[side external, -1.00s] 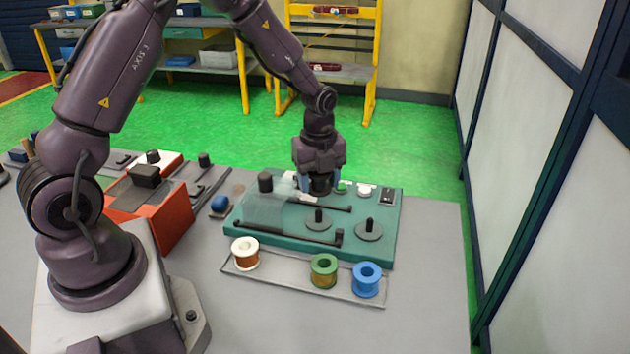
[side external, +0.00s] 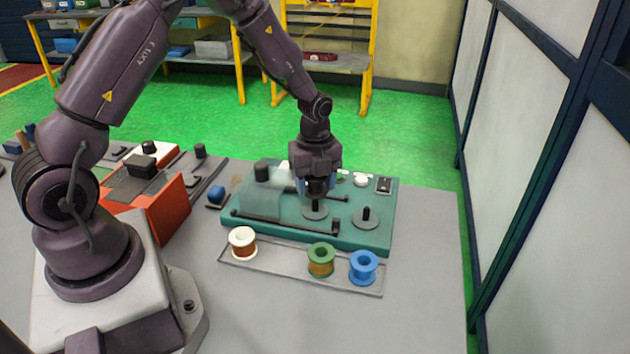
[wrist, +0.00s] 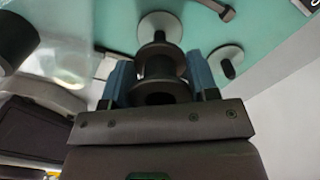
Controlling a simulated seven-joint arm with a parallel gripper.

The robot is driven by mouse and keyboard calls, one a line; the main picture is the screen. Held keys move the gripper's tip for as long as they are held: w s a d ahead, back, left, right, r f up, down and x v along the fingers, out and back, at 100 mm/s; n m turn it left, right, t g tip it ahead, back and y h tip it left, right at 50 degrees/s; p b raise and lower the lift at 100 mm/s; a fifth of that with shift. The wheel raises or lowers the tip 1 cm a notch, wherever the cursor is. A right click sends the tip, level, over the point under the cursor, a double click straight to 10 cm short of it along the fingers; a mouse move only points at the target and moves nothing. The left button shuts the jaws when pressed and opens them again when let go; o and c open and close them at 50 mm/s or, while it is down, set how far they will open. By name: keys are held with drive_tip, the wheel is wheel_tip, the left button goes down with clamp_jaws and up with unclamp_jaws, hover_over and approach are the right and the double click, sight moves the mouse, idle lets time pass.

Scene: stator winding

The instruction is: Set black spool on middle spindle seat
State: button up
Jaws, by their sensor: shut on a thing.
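My gripper (side external: 317,187) is shut on the black spool (wrist: 158,72), which sits between its two blue fingers in the wrist view.
A clear cover (side external: 262,200) and a black post (side external: 262,170) stand left of the gripper. A tray (side external: 297,277) in front holds a white-rimmed spool (side external: 242,242), a green spool (side external: 320,260) and a blue spool (side external: 363,267). The table is clear at right.

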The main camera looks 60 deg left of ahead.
sight(315, 199)
drive_tip(key=shift+f, duration=0.25)
drive_tip(key=shift+f, duration=0.75)
drive_tip(key=shift+f, duration=0.25)
drive_tip(key=shift+f, duration=0.5)
drive_tip(key=shift+f, duration=0.2)
idle(0.5)
drive_tip(key=shift+f, duration=0.35)
